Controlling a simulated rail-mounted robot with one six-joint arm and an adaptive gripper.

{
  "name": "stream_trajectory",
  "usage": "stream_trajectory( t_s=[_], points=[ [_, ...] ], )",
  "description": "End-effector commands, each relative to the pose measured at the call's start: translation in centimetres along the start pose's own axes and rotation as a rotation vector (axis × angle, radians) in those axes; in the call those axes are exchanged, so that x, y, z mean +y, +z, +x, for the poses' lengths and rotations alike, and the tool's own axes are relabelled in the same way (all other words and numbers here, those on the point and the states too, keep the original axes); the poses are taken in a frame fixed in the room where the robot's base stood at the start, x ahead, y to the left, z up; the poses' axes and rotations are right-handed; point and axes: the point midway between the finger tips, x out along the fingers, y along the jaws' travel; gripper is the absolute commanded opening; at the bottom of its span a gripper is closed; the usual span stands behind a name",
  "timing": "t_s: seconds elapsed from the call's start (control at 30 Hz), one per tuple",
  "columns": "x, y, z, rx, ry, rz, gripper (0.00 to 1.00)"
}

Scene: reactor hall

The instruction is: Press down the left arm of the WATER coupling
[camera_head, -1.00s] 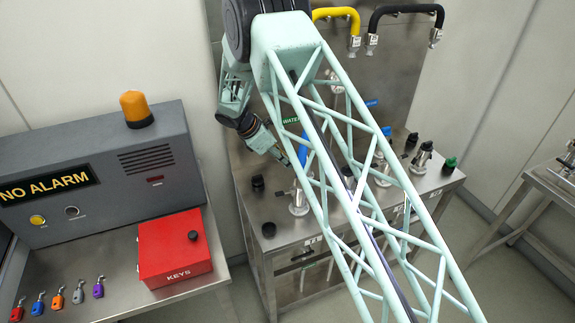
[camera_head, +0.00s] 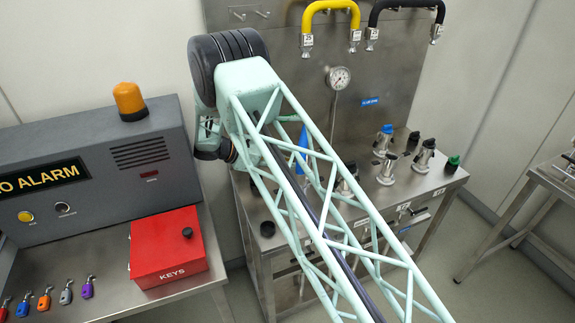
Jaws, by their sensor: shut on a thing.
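The steel coupling bench (camera_head: 420,185) stands in the middle, mostly behind my lattice arm link. A blue upright part (camera_head: 302,150) shows through the lattice at the bench's left half; I cannot tell whether it belongs to the WATER coupling. The WATER label and the coupling's left arm cannot be made out, as my arm covers that area. My gripper is hidden behind my arm; only part of my wrist shows at the left of the lattice. What the gripper holds cannot be seen.
Metal couplings (camera_head: 388,168) and a green cap (camera_head: 452,163) stand on the bench's right. A gauge (camera_head: 339,78), a yellow hose (camera_head: 330,8) and a black hose (camera_head: 405,5) are on the back panel. A red key box (camera_head: 168,252) and grey alarm cabinet (camera_head: 100,165) stand left.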

Motion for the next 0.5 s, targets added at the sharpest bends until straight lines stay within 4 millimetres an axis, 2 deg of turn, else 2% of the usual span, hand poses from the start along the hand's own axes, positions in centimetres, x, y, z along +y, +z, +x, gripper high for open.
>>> stream_trajectory(
  t_s=[0.3,0.33,0.43,0.5],
  points=[
    [0.02,-0.02,0.01,0.0,0.0,0.0,0.01],
    [0.02,-0.02,0.02,0.0,0.0,0.0,0.14],
    [0.01,-0.02,0.02,0.0,0.0,0.0,0.23],
    [0.0,-0.02,0.02,0.0,0.0,0.0,0.25]
  ],
)
